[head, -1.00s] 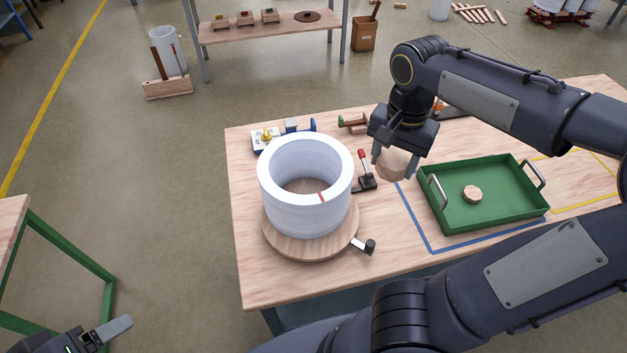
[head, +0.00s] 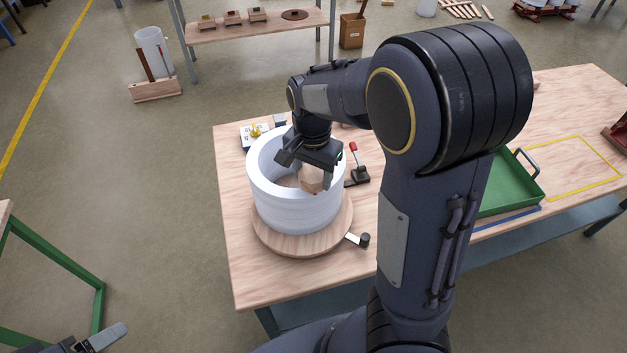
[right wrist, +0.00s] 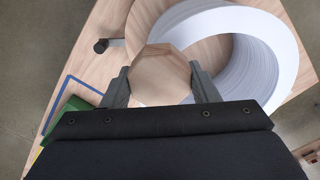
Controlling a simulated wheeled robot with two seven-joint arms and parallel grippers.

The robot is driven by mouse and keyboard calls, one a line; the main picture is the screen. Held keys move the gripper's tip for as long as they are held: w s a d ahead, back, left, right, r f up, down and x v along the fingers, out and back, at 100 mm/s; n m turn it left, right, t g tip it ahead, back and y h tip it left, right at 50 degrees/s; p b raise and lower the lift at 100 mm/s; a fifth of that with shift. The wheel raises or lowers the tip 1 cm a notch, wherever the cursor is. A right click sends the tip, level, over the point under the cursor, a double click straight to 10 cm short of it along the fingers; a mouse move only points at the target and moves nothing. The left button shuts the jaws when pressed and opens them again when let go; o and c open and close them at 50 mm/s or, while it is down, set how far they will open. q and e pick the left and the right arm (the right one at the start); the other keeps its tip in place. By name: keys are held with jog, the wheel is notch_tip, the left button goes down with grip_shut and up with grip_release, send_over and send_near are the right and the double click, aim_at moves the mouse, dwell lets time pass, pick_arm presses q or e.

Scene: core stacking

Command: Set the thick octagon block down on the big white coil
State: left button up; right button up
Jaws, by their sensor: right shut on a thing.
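The big white coil (head: 295,211) stands on a round wooden turntable (head: 290,246) on the table; its hollow top faces up. My right gripper (head: 313,174) is shut on the thick octagon block (head: 312,178), a pale wooden piece, over the front right part of the coil's rim. In the right wrist view the block (right wrist: 160,75) sits between both fingers and overlaps the left side of the coil (right wrist: 277,55). I cannot tell whether the block touches the rim. My left gripper (head: 92,338) is only partly in view at the bottom left, away from the coil.
A red-handled lever clamp (head: 356,168) stands right of the coil. A black-knobbed handle (head: 360,240) sticks out from the turntable. A green tray (head: 515,190) is partly hidden behind my right arm. Small items (head: 255,133) lie behind the coil.

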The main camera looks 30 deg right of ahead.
notch_tip(320, 180, down, 2)
jog(key=shift+d+f, duration=0.1)
jog(key=shift+f, duration=0.1)
jog(key=shift+f, duration=0.2)
jog(key=o, duration=1)
jog(key=shift+r, duration=0.1)
